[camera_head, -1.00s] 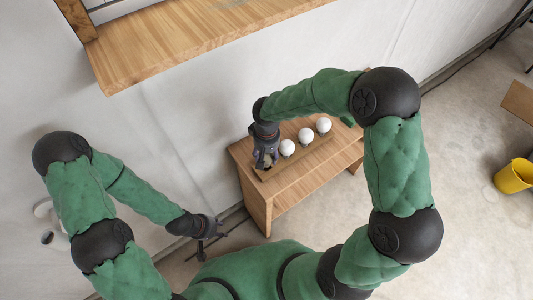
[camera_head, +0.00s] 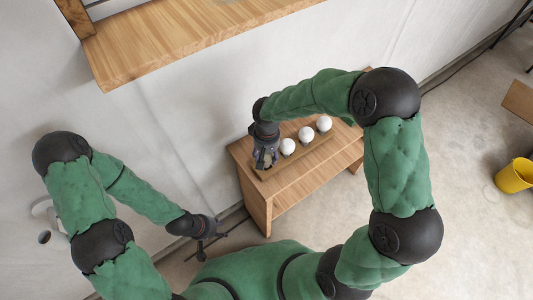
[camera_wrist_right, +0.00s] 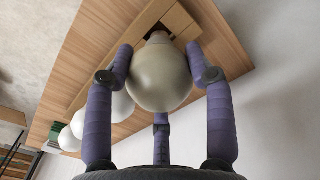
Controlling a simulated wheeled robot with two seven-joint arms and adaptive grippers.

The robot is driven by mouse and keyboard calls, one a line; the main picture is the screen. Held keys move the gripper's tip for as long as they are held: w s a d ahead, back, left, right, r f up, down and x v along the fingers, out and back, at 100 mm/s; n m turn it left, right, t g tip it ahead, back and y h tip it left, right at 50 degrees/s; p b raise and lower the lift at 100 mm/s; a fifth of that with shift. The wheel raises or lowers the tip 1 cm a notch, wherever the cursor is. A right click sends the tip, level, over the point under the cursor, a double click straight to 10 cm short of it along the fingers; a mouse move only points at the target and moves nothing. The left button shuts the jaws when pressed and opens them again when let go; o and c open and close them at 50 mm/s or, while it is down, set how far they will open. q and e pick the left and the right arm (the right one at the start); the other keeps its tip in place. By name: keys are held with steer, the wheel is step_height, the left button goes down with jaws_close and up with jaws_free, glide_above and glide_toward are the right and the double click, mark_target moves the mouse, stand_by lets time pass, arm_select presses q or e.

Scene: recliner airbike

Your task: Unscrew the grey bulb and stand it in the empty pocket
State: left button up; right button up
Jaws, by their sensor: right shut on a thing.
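The grey bulb (camera_wrist_right: 160,75) sits between the purple fingers of my right gripper (camera_wrist_right: 162,82) in the right wrist view, its base toward a dark square opening in the wooden block. I cannot tell whether the base is inside the opening. In the head view my right gripper (camera_head: 265,160) is at the left end of the block and hides the grey bulb. My right gripper is shut on the bulb. My left gripper (camera_head: 208,235) hangs low, away from the table; its finger opening is unclear.
Three white bulbs (camera_head: 306,134) stand in a row on the wooden block (camera_head: 300,157), right of my right gripper. The block is on a small wooden table (camera_head: 283,198), with bare top in front. A wooden shelf (camera_head: 150,50) hangs on the wall. A yellow bucket (camera_head: 514,176) stands far right.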

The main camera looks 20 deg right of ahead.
steer(key=shift+f+b, duration=1)
steer(key=shift+f, duration=0.3)
steer(key=o, duration=1.2)
steer(key=shift+c, duration=0.2)
steer(key=shift+r, duration=0.1)
step_height(320, 180, up, 12)
